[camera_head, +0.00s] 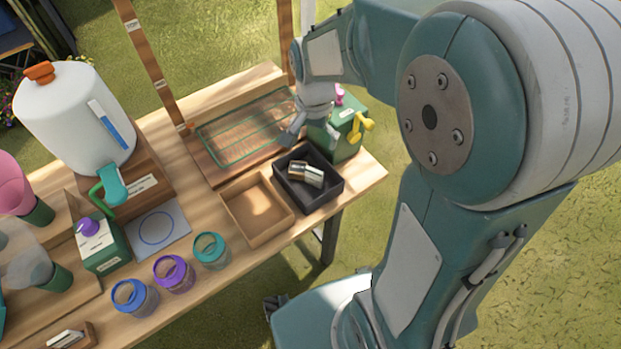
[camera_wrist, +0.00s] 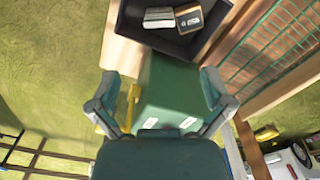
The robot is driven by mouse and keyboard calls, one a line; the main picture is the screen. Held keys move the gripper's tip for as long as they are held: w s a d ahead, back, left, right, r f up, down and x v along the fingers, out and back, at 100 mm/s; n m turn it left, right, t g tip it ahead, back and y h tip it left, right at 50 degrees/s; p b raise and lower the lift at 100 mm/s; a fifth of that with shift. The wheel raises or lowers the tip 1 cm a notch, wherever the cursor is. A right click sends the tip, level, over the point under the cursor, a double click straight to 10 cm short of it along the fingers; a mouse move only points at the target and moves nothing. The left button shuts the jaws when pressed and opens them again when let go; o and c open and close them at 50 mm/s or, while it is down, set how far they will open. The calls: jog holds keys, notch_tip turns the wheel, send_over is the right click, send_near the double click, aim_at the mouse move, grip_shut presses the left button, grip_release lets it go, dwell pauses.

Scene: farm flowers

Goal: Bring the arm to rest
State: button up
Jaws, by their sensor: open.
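My arm reaches over the wooden workbench (camera_head: 250,85) from the right. My gripper (camera_head: 291,133) is above the bench's right part, close to a green box (camera_head: 347,135) with a yellow tap or crank and a pink knob. In the wrist view my gripper (camera_wrist: 160,92) has its two fingers spread wide, with nothing held. The green box (camera_wrist: 165,85) shows between and beyond the fingers. In the head view I cannot tell the exact gap between gripper and box.
A black tray (camera_head: 325,195) holds small metallic items beside a wooden tray (camera_head: 257,235). A green wire rack (camera_head: 225,150) lies behind. A white tank (camera_head: 75,110), several coloured-rim jars and a wooden post (camera_head: 150,65) stand leftward. Grass is open at right.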

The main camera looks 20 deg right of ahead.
jog(key=shift+r, duration=0.35)
jog(key=s+r+n+t, duration=0.5)
jog(key=s+r+n, duration=0.4)
jog(key=s, duration=0.5)
notch_tip(320, 180, up, 2)
jog(key=shift+s+r+t, duration=0.1)
jog(key=shift+s+t, duration=0.05)
jog(key=shift+t, duration=0.15)
dwell(1.4)
